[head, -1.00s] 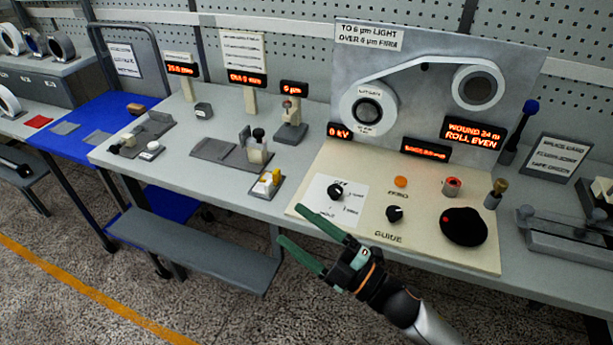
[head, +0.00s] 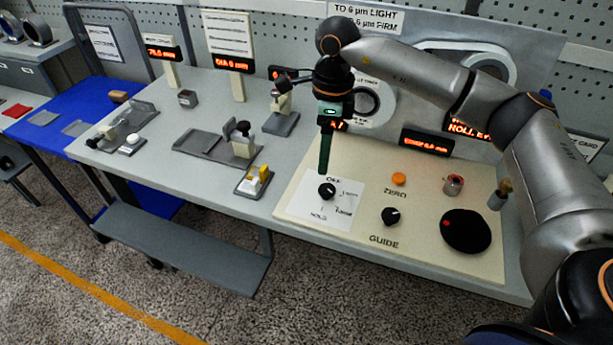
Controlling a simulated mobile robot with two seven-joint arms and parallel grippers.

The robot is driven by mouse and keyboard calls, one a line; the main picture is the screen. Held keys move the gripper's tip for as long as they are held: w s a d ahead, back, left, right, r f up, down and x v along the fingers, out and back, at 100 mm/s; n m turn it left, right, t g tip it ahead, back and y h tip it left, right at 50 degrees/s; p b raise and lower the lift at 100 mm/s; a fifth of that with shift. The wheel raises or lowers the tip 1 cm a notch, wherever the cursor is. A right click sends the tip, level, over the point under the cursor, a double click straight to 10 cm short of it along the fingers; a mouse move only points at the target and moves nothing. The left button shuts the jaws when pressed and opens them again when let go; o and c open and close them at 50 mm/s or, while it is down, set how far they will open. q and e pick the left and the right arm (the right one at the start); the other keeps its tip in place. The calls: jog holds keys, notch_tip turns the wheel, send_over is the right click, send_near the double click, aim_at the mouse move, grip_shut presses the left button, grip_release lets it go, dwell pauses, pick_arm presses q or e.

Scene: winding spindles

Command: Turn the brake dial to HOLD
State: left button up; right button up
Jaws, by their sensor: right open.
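The brake dial (head: 327,191) is a small black knob on a white card on the cream panel. OFF is printed above it, HOLD at its lower left, and a third label, hard to read, at its lower right. Its pointer mark is too small to read surely. My right gripper (head: 324,172) points down just above and behind the dial, with its green fingers overlapping edge-on. It is open, holds nothing, and appears apart from the knob. My left gripper is out of view.
A yellow-and-white switch (head: 256,179) stands left of the panel. My right arm covers much of the backboard.

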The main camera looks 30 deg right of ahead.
aim_at(327, 188)
jog(key=shift+h, duration=0.4)
jog(key=f, duration=0.3)
jog(key=d+f+p, duration=0.1)
jog(key=f, duration=0.7)
jog(key=shift+w+d+f, duration=0.2)
jog(key=shift+w+d, duration=0.05)
jog(key=shift+d, duration=0.05)
grip_shut()
